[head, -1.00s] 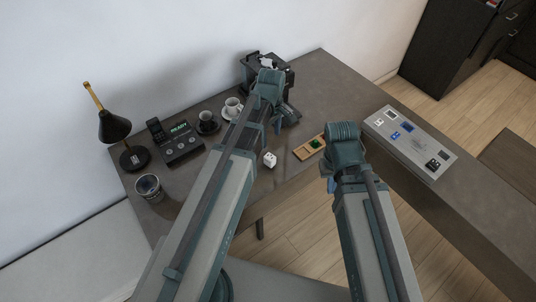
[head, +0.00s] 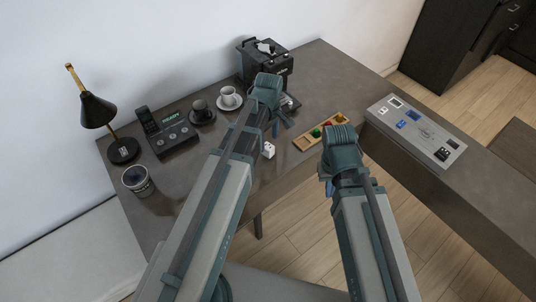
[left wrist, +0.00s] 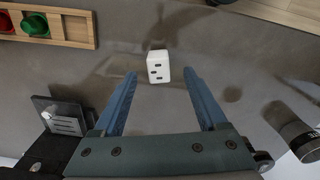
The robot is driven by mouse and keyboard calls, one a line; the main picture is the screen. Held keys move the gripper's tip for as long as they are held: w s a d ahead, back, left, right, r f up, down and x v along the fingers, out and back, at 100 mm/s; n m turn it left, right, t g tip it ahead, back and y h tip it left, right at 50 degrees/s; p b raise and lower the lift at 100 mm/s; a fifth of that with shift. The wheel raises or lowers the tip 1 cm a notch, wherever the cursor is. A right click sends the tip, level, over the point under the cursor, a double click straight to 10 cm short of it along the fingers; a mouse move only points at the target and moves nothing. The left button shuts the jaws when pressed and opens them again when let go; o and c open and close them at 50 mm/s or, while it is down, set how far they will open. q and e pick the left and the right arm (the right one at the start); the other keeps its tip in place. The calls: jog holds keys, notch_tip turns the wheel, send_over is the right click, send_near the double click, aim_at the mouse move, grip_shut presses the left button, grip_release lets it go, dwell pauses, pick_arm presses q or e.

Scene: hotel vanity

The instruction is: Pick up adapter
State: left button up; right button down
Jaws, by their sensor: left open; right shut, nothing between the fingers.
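The adapter is a small white block with dark slots (head: 268,150), standing on the grey desk near its front edge. My left gripper (head: 281,125) is just above and behind it in the head view, and my left arm covers part of its left side. In the left wrist view the adapter (left wrist: 159,62) sits between the tips of the open, empty fingers (left wrist: 158,76), apart from both. I cannot tell how much height separates them. My right gripper (head: 328,184) is shut and empty at the desk's front edge, its fingers mostly hidden by the wrist.
A wooden tray with coloured pieces (head: 303,144) lies right of the adapter. Cups on saucers (head: 230,100), a coffee machine (head: 262,62), a black phone console (head: 172,138), a lamp (head: 98,110) and a dark tin (head: 138,181) stand around. A grey panel (head: 418,130) lies right.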

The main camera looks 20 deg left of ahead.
aim_at(268, 146)
pick_arm(q)
jog(key=f+b, duration=0.5)
jog(key=shift+w+a+f, duration=0.1)
jog(key=shift+w, duration=0.1)
grip_shut()
dwell(0.4)
